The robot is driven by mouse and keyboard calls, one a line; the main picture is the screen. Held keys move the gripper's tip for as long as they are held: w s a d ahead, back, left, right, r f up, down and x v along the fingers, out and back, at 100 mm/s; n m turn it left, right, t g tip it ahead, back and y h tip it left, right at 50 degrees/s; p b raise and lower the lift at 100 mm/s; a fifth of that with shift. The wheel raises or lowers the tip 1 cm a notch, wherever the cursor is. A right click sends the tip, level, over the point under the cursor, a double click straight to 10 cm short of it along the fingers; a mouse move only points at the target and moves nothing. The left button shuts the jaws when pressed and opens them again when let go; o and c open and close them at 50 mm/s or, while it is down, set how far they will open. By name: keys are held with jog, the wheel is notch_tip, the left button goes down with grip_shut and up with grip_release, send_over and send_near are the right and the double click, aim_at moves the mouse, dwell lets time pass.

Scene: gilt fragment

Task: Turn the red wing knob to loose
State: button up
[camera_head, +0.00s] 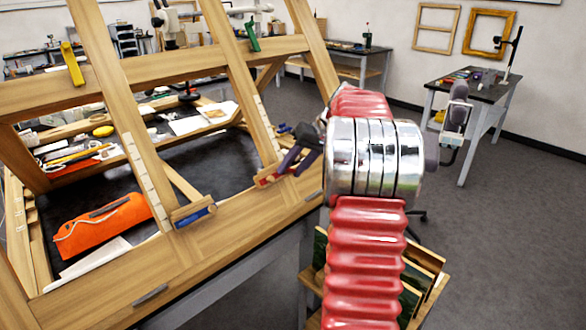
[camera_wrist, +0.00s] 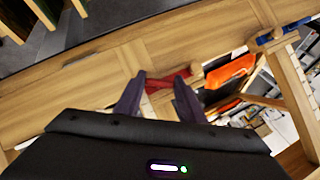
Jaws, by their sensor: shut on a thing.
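The red wing knob (camera_head: 266,181) sits at the foot of the right slanted wooden bar, on the front rail of the wooden frame. In the wrist view the knob (camera_wrist: 168,82) lies between the two dark purple fingers of my gripper (camera_wrist: 160,82). In the head view my gripper (camera_head: 291,166) reaches down to the knob from the right. The fingers are closed on the knob, and they hide part of it. I cannot read a loose or tight mark.
A blue knob (camera_head: 195,216) sits at the foot of the neighbouring bar. An orange pouch (camera_head: 102,224) lies on the dark surface inside the frame. Framed panels (camera_head: 425,262) stand in a rack below the front right corner. Open floor lies to the right.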

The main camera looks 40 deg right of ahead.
jog(key=n+h, duration=0.2)
jog(key=n, duration=0.1)
jog(key=n+h, duration=0.1)
jog(key=shift+a+f+g, duration=0.15)
jog(key=shift+a+g, duration=0.1)
jog(key=shift+g, duration=0.15)
jog(key=shift+n+h, duration=0.3)
jog(key=o, duration=1)
jog(key=shift+o, duration=0.2)
jog(key=shift+r, duration=0.25)
jog(key=v, duration=1.3)
jog(key=shift+s+r, duration=0.15)
jog(key=shift+s, duration=0.1)
jog(key=shift+d, duration=0.1)
